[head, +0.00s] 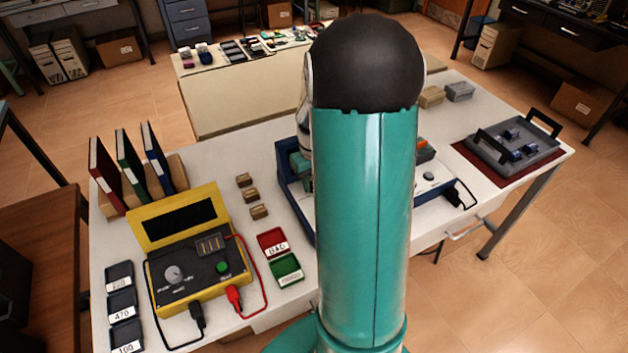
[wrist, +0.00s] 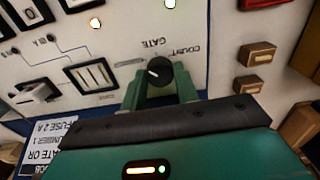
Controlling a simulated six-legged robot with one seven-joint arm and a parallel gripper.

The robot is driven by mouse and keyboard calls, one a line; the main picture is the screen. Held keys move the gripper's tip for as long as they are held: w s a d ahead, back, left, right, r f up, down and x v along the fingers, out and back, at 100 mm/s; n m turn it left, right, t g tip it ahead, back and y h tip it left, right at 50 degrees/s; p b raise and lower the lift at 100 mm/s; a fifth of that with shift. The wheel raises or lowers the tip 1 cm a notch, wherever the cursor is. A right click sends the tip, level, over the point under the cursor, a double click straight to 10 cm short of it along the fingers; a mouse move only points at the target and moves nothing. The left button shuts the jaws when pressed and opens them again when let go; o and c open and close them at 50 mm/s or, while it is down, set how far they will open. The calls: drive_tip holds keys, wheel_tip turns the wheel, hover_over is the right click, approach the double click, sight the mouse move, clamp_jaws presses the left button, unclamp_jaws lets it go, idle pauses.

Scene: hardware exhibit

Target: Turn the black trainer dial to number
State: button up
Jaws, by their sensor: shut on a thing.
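The black dial (wrist: 157,73) stands on a light panel in the wrist view, beside upside-down print that reads GATE and COUNT. A white mark shows on its top, toward the picture's left. My gripper (wrist: 160,88) has its green fingers on either side of the dial, shut on it. The trainer (head: 293,195), a blue case with a light panel, is mostly hidden behind my arm in the head view. The dial and fingertips are hidden there.
A yellow meter (head: 185,255) with black and red leads stands left on the table. Small brown blocks (head: 250,195) and red and green trays (head: 286,268) lie between. A grey tray (head: 515,145) is at right.

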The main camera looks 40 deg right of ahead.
drive_tip(key=o, duration=1)
wheel_tip(320, 180, up, 14)
drive_tip(key=shift+f, duration=0.1)
drive_tip(key=shift+a, duration=0.1)
